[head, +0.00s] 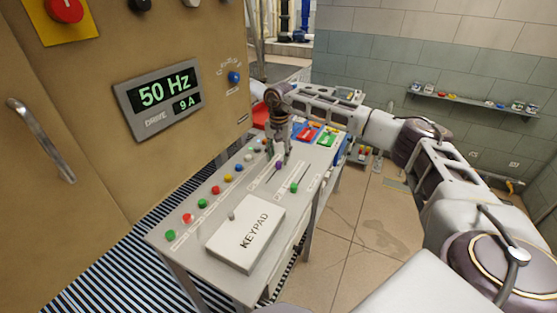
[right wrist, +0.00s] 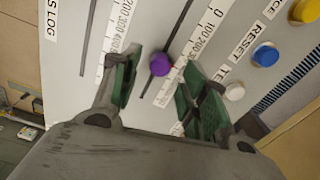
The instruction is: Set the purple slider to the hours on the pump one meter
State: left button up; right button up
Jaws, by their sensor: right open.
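The purple slider (right wrist: 159,64) has a round knob on a dark slot in the sloped console, beside a printed number scale (right wrist: 205,35). In the head view, the purple knob (head: 279,165) is just below my right gripper (head: 281,155). My right gripper (right wrist: 160,62) is open, its green-padded fingers on either side of the knob with gaps showing. The knob's exact scale reading cannot be told. No meter marked pump one can be made out; a display (head: 160,98) reads 50 Hz and 9 A, labelled DRIVE. My left gripper is not in view.
A green slider knob (head: 294,188) is near the purple one. A KEYPAD box (head: 245,237) and a row of coloured buttons (head: 214,189) share the console (head: 165,254). A tan cabinet (head: 95,150) stands at left.

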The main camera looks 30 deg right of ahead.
notch_tip(320, 180, up, 9)
dwell(0.5)
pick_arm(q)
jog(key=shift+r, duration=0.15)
pick_arm(e)
jog(key=shift+r, duration=0.2)
notch_tip(320, 180, up, 10)
jog(key=p, duration=1)
send_over(279, 162)
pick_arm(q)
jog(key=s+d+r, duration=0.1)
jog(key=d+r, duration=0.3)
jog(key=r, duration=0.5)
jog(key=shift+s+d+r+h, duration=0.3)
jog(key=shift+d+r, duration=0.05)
pick_arm(e)
jog(key=shift+a, duration=0.1)
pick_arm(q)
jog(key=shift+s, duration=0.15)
pick_arm(e)
jog(key=shift+f, duration=0.1)
